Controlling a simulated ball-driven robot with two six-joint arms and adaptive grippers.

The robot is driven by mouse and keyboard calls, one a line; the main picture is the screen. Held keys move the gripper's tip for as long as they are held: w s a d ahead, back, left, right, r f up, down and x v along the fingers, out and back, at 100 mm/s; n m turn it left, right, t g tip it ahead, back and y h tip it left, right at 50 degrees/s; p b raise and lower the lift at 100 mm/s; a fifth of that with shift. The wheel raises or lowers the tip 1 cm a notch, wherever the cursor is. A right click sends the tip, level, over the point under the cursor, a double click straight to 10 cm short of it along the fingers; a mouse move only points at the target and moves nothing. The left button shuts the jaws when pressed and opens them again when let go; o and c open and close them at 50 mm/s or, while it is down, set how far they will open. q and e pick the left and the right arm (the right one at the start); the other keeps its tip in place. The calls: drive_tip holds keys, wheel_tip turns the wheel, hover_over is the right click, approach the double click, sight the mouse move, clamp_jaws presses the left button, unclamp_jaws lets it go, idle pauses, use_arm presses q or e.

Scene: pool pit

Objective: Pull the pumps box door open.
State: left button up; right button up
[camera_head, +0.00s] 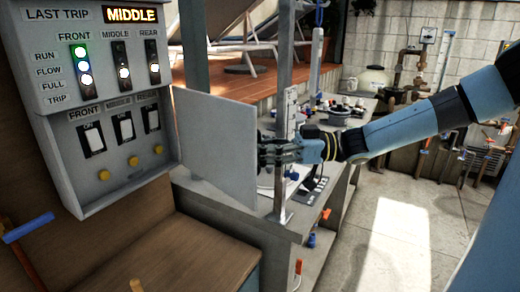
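The pumps box (95,100) stands at the left of the head view. Its face shows indicator lights, several white switches and yellow buttons under the labels FRONT, MIDDLE and REAR. Its plain grey door (215,148) stands open, swung out from the box's right side, so the panel is uncovered. My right gripper (268,151) is at the door's outer right edge, with its fingers pointing left. The fingertips are small and partly hidden at the door edge, so I cannot tell whether they touch or grip it. My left gripper is not in view.
A grey bench (240,205) with posts stands under and behind the door, with small items on it. A brown wooden surface (180,255) lies below the box. Pipes (405,70) stand along the back wall. The tiled floor (400,230) at right looks clear.

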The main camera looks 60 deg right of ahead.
drive_tip(key=v, duration=0.7)
drive_tip(key=shift+d, duration=0.2)
drive_tip(key=shift+s, duration=0.15)
drive_tip(key=shift+d, duration=0.15)
drive_tip(key=d+b, duration=0.5)
drive_tip(key=d, duration=0.7)
drive_tip(key=shift+s, duration=0.3)
idle(0.5)
